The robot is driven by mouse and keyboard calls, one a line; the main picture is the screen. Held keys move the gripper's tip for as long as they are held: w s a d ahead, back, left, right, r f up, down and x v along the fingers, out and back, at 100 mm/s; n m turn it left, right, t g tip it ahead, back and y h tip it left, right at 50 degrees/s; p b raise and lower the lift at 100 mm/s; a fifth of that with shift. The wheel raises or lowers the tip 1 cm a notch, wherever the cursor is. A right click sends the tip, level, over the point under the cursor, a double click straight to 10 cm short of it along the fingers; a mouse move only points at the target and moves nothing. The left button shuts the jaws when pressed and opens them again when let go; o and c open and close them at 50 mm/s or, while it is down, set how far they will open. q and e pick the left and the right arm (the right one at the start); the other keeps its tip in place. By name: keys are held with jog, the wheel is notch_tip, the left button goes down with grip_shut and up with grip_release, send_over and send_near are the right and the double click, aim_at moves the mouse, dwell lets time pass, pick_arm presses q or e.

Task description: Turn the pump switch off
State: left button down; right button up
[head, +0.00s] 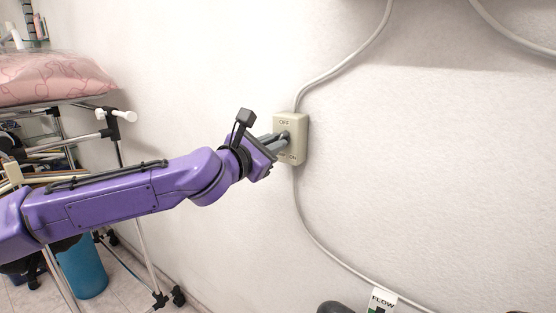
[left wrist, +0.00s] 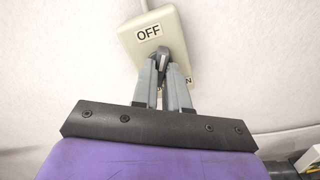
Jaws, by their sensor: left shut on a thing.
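The pump switch is a beige wall box (head: 302,149) with an OFF label at the top and an ON label at the bottom. It also shows in the left wrist view (left wrist: 178,32), where its dark lever (left wrist: 161,58) stands between the fingertips. My left gripper (head: 285,138) reaches the front of the box from the left and is shut on the lever. In the left wrist view its two grey fingers (left wrist: 162,68) close around the lever just below the OFF label. The fingers cover part of the ON label. My right gripper is not in view.
A grey cable (head: 345,65) runs up from the box and another (head: 318,240) runs down along the white wall. A small FLOW label (head: 382,300) is at the bottom edge. A wheeled metal rack (head: 125,165) with a pink bag (head: 50,80) and a blue bin (head: 84,268) stand at left.

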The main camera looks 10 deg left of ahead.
pick_arm(q)
jog(key=n+b, duration=0.1)
jog(key=n, duration=0.1)
jog(key=f+n+b, duration=0.1)
jog(key=n+b, duration=0.1)
jog(key=n, duration=0.1)
jog(key=c, duration=1.3)
grip_release()
jog(key=shift+w+r+n+p, duration=0.1)
jog(key=shift+r+n+p, duration=0.2)
jog(key=shift+r+p, duration=0.2)
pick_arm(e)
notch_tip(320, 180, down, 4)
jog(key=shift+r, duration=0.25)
pick_arm(q)
jog(key=v, duration=0.6)
jog(key=shift+b, duration=0.3)
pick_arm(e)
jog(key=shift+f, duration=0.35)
